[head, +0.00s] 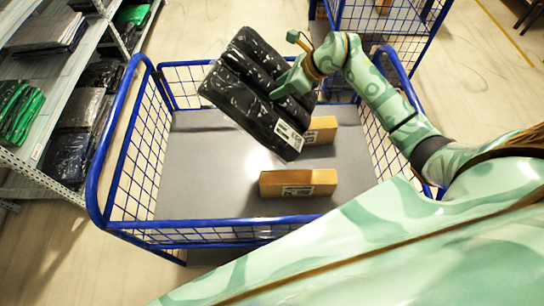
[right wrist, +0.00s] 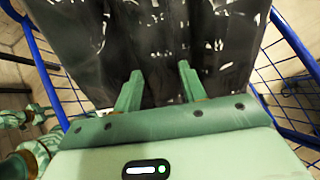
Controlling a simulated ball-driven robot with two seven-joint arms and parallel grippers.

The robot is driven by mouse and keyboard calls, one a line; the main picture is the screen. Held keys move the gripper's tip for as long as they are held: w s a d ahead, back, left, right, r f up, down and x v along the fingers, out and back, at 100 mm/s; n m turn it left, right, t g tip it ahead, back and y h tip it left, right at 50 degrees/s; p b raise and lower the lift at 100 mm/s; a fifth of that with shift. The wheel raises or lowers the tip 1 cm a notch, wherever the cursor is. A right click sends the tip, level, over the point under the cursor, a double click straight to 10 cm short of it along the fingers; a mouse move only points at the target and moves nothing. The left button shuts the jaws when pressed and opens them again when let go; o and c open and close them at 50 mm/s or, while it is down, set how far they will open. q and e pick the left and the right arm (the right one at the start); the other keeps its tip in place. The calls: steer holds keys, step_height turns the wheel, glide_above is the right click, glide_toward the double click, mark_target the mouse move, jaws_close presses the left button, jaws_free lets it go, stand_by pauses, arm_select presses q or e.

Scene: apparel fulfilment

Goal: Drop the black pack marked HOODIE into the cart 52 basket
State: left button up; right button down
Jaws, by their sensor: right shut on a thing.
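A glossy black pack (head: 249,92) with a white label hangs tilted over the blue wire basket cart (head: 98,190). I cannot read the label's words. My right gripper (head: 284,86) is shut on the black pack at its right side. In the right wrist view the two green fingers (right wrist: 158,84) lie against the black pack (right wrist: 150,40), which fills the upper part. The pack is above the basket floor, toward its far side. No cart number can be read. My left gripper is not in view.
Two brown cardboard boxes lie in the basket, one nearer (head: 298,183) and one partly behind the pack (head: 321,130). The grey basket floor (head: 200,180) is bare at left. A shelf (head: 50,110) with packs stands left; another blue cart (head: 400,20) stands behind.

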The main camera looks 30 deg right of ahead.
steer(key=c, duration=0.7)
jaws_free()
steer(key=v, duration=1.6)
steer(key=shift+s+r, duration=0.1)
steer(key=shift+r, duration=0.05)
